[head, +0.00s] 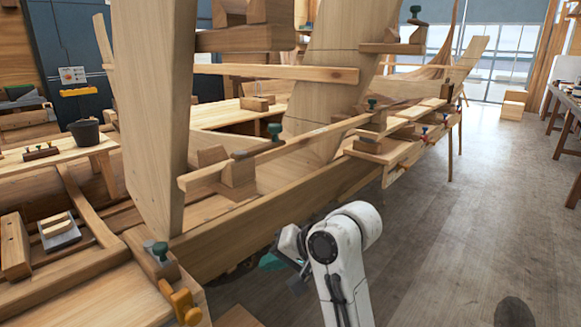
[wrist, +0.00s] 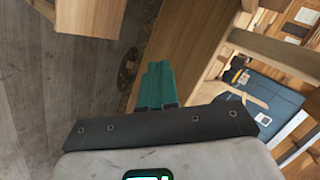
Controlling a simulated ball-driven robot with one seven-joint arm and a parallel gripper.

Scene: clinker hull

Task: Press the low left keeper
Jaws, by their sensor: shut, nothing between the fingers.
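I cannot tell for sure which part is the low left keeper. In the head view, a wooden block with a green knob (head: 160,252) and a yellow-orange clamp (head: 182,302) sit at the lower left of the hull. My gripper (wrist: 158,68) has teal fingers, shut together and empty. In the head view my gripper (head: 272,262) is low beside the hull plank, partly hidden by my white arm. Contact with the wood or fitting cannot be told.
The wooden hull plank (head: 290,220) runs from lower left to far right, with blocks and coloured knobs along it. A tall post (head: 155,100) rises at left. A bench (head: 60,158) with a dark bucket (head: 87,134) stands behind. The grey floor (head: 440,240) at right is mostly clear.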

